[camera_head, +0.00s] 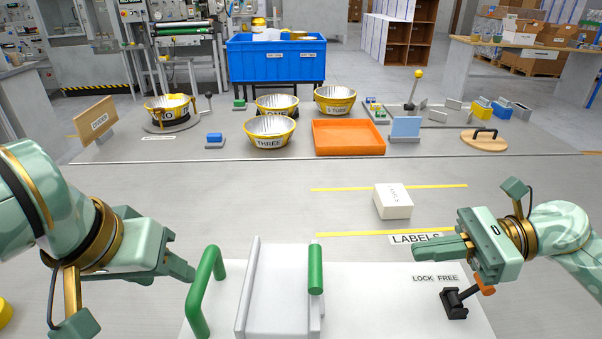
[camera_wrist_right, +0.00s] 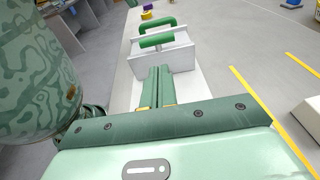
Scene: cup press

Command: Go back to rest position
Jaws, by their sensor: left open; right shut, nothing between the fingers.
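My left gripper (camera_head: 185,272) is at the lower left in the head view, beside the green handle (camera_head: 204,292) of the press. Its fingers are mostly hidden, and I cannot tell from this view whether it touches the handle. My right gripper (camera_head: 428,248) is at the right, above the white press base and near the LABELS marking. Its fingers are together and empty; they also show in the right wrist view (camera_wrist_right: 157,87), pointing toward the press (camera_wrist_right: 165,55). The white press (camera_head: 280,290) stands at the bottom centre with a second green grip (camera_head: 316,270) on its right side.
A white label box (camera_head: 393,203) lies between two yellow lines. A black latch with an orange tip (camera_head: 455,303) sits on the base below my right gripper. Metal bowls (camera_head: 270,132), an orange tray (camera_head: 348,138) and a blue crate (camera_head: 277,58) stand further back.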

